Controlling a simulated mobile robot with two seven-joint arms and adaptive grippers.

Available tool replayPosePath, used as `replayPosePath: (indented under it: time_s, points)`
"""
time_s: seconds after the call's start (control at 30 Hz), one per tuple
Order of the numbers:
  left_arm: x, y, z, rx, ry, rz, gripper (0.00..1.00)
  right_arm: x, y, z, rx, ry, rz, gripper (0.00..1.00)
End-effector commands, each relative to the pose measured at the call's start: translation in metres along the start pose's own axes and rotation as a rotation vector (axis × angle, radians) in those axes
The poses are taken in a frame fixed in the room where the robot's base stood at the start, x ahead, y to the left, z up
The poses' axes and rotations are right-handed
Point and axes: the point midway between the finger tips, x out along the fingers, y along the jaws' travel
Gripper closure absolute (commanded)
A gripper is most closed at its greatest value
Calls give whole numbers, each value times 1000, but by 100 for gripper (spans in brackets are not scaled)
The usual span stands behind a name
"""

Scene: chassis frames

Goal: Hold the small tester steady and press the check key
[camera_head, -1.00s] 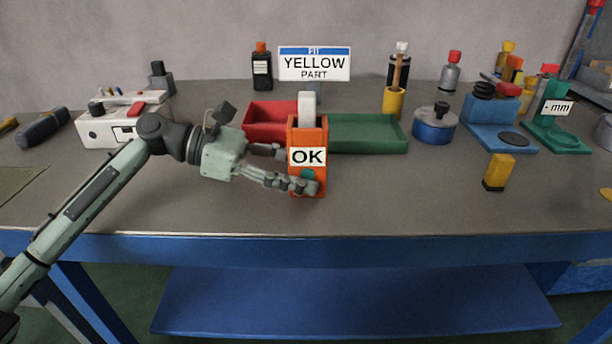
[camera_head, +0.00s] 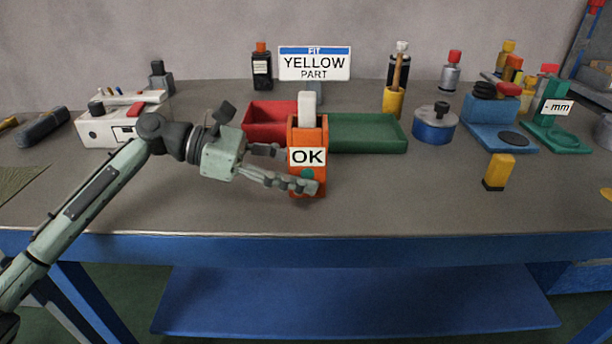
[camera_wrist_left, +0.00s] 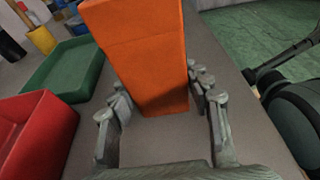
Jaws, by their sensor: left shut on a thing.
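The small tester (camera_head: 294,183) is an orange upright box with a white "OK" panel on its front and a light grey piece (camera_head: 307,108) at its top. It stands on the bench. A small green round part (camera_head: 308,173) shows low on its front, just above a finger; I cannot tell if this is the check key. My left gripper (camera_head: 300,170) comes from the left and is shut on the tester low down, one finger across the front. In the left wrist view the orange body (camera_wrist_left: 150,60) stands between the fingers (camera_wrist_left: 165,110). My right gripper is not seen.
A red bin (camera_head: 262,116) and a green tray (camera_head: 372,134) lie close behind the tester. A yellow block (camera_head: 498,172) stands at right. A white device (camera_head: 108,128) is at left. A "YELLOW PART" sign (camera_head: 315,66) stands behind. The bench front is clear.

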Motion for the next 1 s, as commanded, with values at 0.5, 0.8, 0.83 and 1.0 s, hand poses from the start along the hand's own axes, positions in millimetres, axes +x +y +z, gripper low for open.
replayPosePath:
  time_s: [0.5, 0.8, 0.83, 1.0]
  points:
    - [0, 0, 0, 0, 0, -1, 67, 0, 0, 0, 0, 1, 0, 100]
    - [0, 0, 0, 0, 0, -1, 68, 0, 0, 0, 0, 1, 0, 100]
    - [0, 0, 0, 0, 0, -1, 68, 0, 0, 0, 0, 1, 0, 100]
    - [0, 0, 0, 0, 0, 0, 68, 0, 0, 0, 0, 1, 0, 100]
